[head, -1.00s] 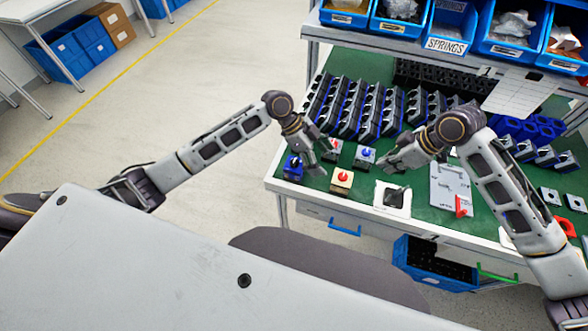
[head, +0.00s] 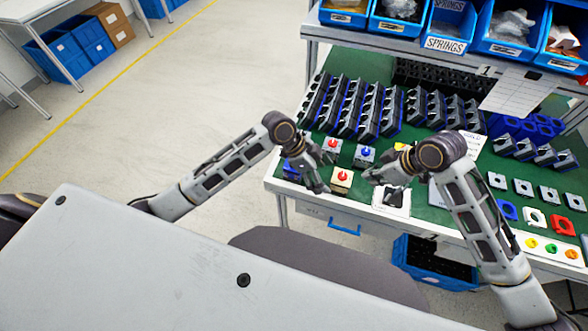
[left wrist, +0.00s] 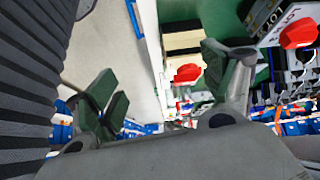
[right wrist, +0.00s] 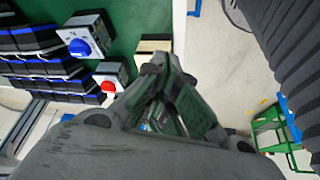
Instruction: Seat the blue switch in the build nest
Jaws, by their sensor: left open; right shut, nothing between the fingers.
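A switch with a blue knob on a pale top (head: 364,155) stands on the green bench top; it also shows in the right wrist view (right wrist: 80,47). A blue-bodied block (head: 291,168) stands at the bench's left edge, partly behind my left gripper. A white plate with a dark piece on it (head: 380,206) lies near the front edge; I cannot tell whether it is the build nest. My left gripper (head: 326,175) is open and empty beside a cream switch with a red knob (head: 342,177). My right gripper (head: 367,175) is shut and empty, above and behind the white plate.
Another red-knobbed switch (head: 332,146) stands behind my left gripper. Rows of dark and blue housings (head: 350,105) fill the back of the bench. Coloured plates (head: 535,217) lie at the right.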

